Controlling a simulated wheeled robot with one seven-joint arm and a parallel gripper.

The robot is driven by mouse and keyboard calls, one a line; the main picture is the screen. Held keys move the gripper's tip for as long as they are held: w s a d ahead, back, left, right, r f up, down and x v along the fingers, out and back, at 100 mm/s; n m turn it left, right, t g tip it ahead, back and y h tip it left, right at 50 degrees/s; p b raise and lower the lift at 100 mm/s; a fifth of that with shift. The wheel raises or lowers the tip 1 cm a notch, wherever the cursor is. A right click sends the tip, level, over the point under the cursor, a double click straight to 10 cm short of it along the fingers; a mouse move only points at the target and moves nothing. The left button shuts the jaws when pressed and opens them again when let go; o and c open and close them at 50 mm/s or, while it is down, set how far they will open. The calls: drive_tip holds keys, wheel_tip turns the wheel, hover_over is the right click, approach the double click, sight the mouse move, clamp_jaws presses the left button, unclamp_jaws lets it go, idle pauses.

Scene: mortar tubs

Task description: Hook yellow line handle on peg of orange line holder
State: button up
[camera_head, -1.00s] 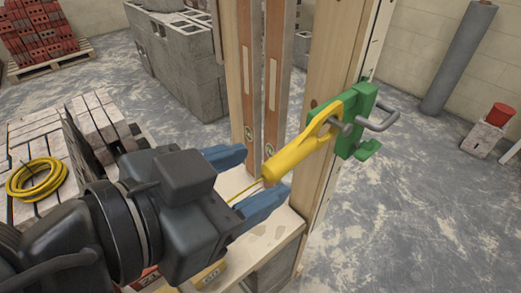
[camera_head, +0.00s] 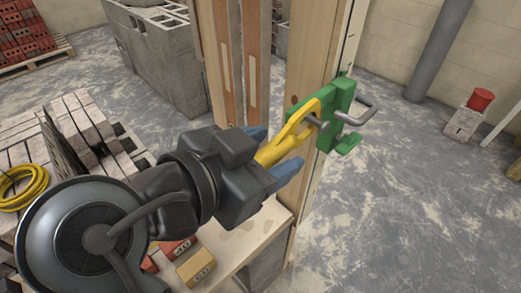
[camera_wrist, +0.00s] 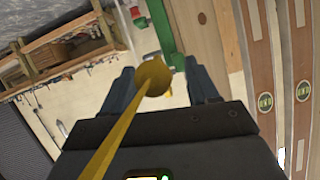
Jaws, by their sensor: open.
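The yellow line handle (camera_head: 298,128) hangs at the holder on the wooden post, its loop appearing to be around the grey peg (camera_head: 318,123). The holder (camera_head: 338,112) looks green; I see no orange one. My gripper (camera_head: 274,152) is open, its blue fingers on either side of the handle's grip end. In the wrist view the handle's round end (camera_wrist: 153,76) lies between the open fingers (camera_wrist: 160,90), apart from both. A yellow line runs from that end toward the lower left. The green holder (camera_wrist: 161,28) is partly hidden behind the handle there.
The wooden post (camera_head: 312,60) and two spirit levels (camera_head: 257,65) stand close to my gripper. A bench top (camera_head: 262,225) with red and yellow blocks (camera_head: 195,265) lies below. A yellow coil (camera_head: 22,185) lies on stacked pavers at left.

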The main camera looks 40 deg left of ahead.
drive_tip(key=shift+c, duration=0.2)
clamp_jaws()
idle(0.3)
drive_tip(key=shift+w+r, duration=0.15)
drive_tip(key=shift+w, duration=0.6)
drive_tip(key=shift+d, duration=0.15)
drive_tip(key=d+p, duration=0.1)
drive_tip(key=d, duration=0.7)
drive_tip(key=shift+s+d, duration=0.15)
drive_tip(key=shift+s, duration=0.15)
idle(1.4)
idle(0.5)
